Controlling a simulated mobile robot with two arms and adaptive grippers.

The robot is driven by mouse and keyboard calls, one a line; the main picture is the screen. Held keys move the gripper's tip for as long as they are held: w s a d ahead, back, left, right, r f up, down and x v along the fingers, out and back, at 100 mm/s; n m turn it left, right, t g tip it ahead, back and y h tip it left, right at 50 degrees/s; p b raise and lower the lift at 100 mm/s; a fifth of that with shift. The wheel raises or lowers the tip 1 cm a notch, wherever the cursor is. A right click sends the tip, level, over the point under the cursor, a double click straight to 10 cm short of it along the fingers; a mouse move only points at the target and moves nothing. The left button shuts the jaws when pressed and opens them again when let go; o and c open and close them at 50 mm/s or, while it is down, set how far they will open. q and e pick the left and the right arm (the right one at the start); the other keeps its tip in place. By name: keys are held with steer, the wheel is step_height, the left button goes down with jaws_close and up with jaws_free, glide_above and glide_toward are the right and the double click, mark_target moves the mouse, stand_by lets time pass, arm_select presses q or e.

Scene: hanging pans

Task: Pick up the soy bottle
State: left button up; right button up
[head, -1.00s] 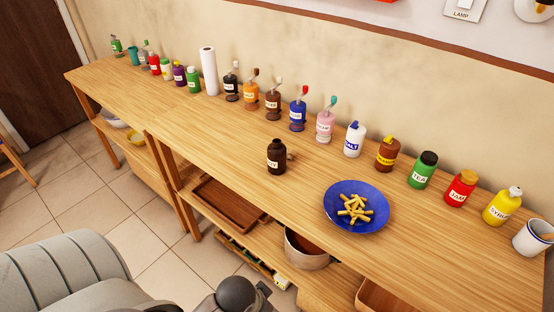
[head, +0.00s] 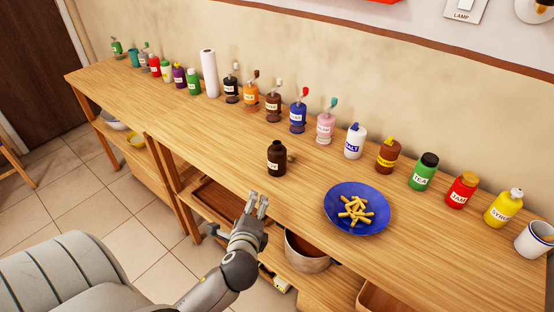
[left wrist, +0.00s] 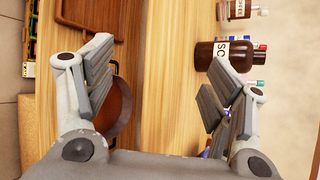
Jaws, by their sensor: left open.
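The soy bottle (head: 277,160) is dark brown with a white label and stands upright near the front edge of the wooden counter. In the left wrist view the soy bottle (left wrist: 222,60) lies beyond the right finger, its label partly readable. My left gripper (head: 258,205) is open and empty at the counter's front edge, nearer to me than the bottle and apart from it. In the left wrist view my left gripper (left wrist: 160,95) shows both fingers spread with bare wood between them. My right gripper is not in view.
A blue plate (head: 336,221) of fries sits right of the bottle. A row of bottles and jars, including a salt bottle (head: 354,141), stands along the wall. A pot (head: 306,255) and a wooden tray (head: 208,200) are on the shelf below. The counter left of the bottle is clear.

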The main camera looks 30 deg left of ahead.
mark_target(275, 159)
arm_select(q)
steer(key=w+r+m+t, duration=0.1)
steer(key=w+m, duration=0.1)
steer(key=m, duration=0.2)
steer(key=w+r+m+t, duration=0.2)
steer(key=w+m, duration=0.1)
steer(key=m, duration=0.1)
steer(key=w+r+m+t, duration=0.1)
steer(key=w+r+m, duration=0.1)
steer(key=m, duration=0.2)
steer(key=shift+w+a+r+m+t, duration=0.1)
steer(key=shift+w+a+m+t, duration=0.1)
steer(key=shift+m+t, duration=0.15)
steer(key=shift+w+d+r+m+t, duration=0.15)
steer(key=shift+w+m+t, duration=0.15)
steer(key=shift+m, duration=0.3)
steer(key=shift+w+d+r+m+t, duration=0.15)
steer(key=shift+w+m, duration=0.15)
steer(key=shift+m, duration=0.25)
steer(key=shift+h, duration=0.3)
steer(key=x, duration=0.5)
steer(key=shift+a+p, duration=0.1)
steer(key=shift+p, duration=0.25)
steer(key=shift+f+x, duration=0.15)
steer(key=shift+x, duration=0.75)
steer(key=shift+f+x, duration=0.2)
steer(key=shift+x, duration=0.75)
steer(key=shift+f+x, duration=0.15)
steer(key=shift+x, duration=0.75)
steer(key=c, duration=1.2)
